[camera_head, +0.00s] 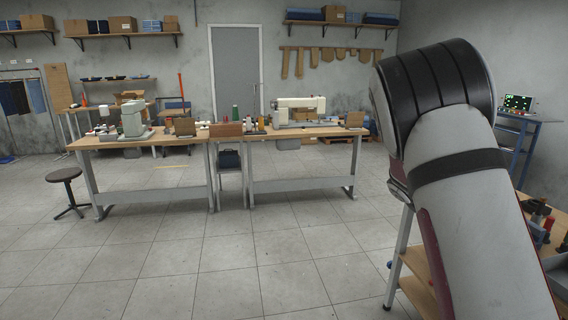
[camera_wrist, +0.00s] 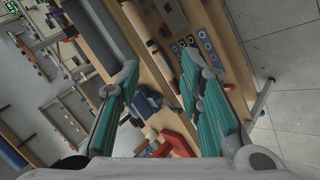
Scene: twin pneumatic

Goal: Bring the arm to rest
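My gripper (camera_wrist: 158,85) shows in the wrist view with its two teal-padded fingers spread wide apart. Nothing is held between them. Below the fingers is a wooden bench (camera_wrist: 228,58) with small items on it, apart from the fingertips as far as I can tell. In the head view my arm fills the right side, bent at a black-banded joint. The gripper itself is hidden from the head view.
In the wrist view a blue part (camera_wrist: 147,103) and a red part (camera_wrist: 176,144) lie on the bench. In the head view a sewing table (camera_head: 300,132) stands ahead and a stool (camera_head: 64,175) at left. The tiled floor (camera_head: 215,262) between is clear.

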